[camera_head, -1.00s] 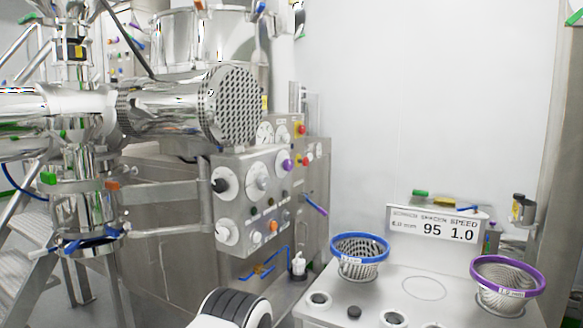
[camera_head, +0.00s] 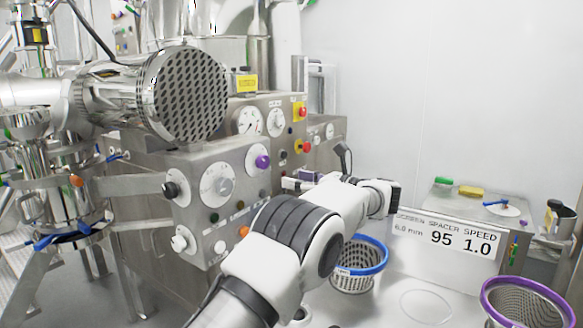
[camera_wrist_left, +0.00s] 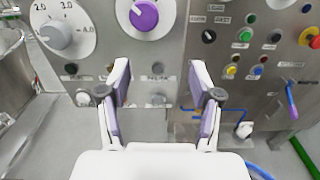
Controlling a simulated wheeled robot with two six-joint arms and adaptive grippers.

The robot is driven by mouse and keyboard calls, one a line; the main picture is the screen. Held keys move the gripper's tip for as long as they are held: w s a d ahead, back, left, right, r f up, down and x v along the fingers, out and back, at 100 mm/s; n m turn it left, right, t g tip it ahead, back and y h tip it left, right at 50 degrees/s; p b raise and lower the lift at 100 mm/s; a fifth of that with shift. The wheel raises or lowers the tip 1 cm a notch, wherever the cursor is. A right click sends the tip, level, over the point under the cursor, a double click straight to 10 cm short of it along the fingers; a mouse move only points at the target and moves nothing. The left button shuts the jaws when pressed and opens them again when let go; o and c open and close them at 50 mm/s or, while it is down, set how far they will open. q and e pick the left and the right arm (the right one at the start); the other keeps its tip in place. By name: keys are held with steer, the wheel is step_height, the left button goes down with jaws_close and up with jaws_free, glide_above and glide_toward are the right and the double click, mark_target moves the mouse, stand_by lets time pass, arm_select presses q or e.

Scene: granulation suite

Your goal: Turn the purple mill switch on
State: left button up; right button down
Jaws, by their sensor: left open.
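The purple mill switch (camera_head: 262,162) is a round knob on a white dial plate, on the grey control panel left of centre in the head view. It also shows near the top of the left wrist view (camera_wrist_left: 144,17). My left gripper (camera_head: 296,180) is just right of the knob in the head view, partly behind my white arm. In the left wrist view its jaws (camera_wrist_left: 160,75) are apart and empty, below the knob and not touching it. I cannot tell the knob's on or off setting. My right gripper is not in view.
A large perforated metal drum (camera_head: 186,94) overhangs the panel. A numbered grey dial (camera_wrist_left: 62,30) sits left of the knob, and several buttons are around it. A blue-rimmed basket (camera_head: 352,270) and a purple-rimmed basket (camera_head: 527,305) stand on the bench at right.

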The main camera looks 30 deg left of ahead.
mark_target(266, 162)
arm_select(q)
steer(key=shift+n, duration=0.3)
steer(key=s+a+r, duration=0.2)
steer(key=r, duration=0.1)
steer(key=s+a+r+p, duration=0.1)
steer(key=shift+r, duration=0.15)
steer(key=a, duration=0.1)
steer(key=w+a+p, duration=0.1)
steer(key=a, duration=0.1)
steer(key=w+a+f, duration=0.1)
steer(key=shift+a+p, duration=0.4)
steer(key=shift+s+a+r, duration=0.15)
steer(key=shift+s+a, duration=0.2)
steer(key=shift+w+d, duration=0.15)
steer(key=c, duration=1)
steer(key=shift+c, duration=0.7)
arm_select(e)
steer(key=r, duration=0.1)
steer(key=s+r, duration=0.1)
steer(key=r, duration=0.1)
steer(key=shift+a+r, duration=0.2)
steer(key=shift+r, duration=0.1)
